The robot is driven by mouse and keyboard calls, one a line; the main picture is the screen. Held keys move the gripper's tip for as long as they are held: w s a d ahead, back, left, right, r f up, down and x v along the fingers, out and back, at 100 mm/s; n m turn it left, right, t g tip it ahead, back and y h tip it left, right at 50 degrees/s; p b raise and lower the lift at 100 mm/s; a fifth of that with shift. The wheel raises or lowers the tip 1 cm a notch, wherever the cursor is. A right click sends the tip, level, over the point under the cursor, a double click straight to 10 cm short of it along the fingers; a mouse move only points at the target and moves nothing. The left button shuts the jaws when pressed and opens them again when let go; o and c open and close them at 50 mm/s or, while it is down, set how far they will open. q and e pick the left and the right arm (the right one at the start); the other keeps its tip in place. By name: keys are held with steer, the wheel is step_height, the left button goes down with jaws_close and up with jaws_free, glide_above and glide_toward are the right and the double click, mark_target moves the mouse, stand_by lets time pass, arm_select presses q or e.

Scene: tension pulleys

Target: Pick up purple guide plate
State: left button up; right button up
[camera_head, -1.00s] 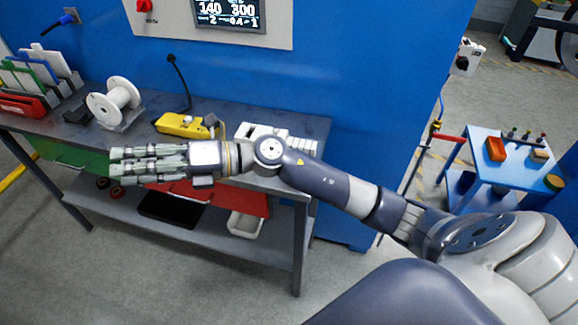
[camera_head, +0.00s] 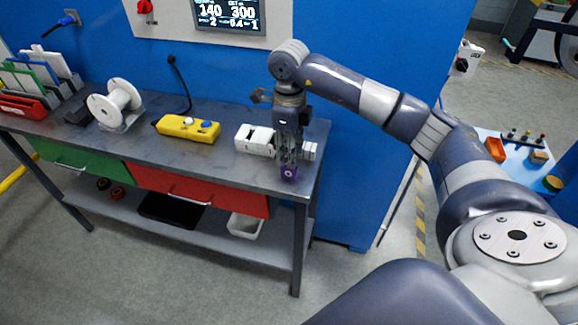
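The purple guide plate (camera_head: 290,173) shows as a small purple piece with a dark round mark near the front right edge of the grey workbench. My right gripper (camera_head: 288,165) points straight down, with its fingertips at the purple plate. The fingers overlap the plate's upper part, so I cannot tell whether they touch it or are closed on it. My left gripper is not in view.
A white device (camera_head: 256,139) sits beside the gripper on the bench (camera_head: 225,165). A yellow control box (camera_head: 188,128), a white spool (camera_head: 115,101) and a rack of coloured plates (camera_head: 35,80) stand further left. A blue cabinet (camera_head: 370,60) rises behind.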

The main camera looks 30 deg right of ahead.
mark_target(289, 179)
steer(key=shift+f, duration=0.9)
step_height(289, 179, down, 5)
steer(key=shift+p, duration=1.25)
steer(key=shift+f, duration=0.25)
jaws_close()
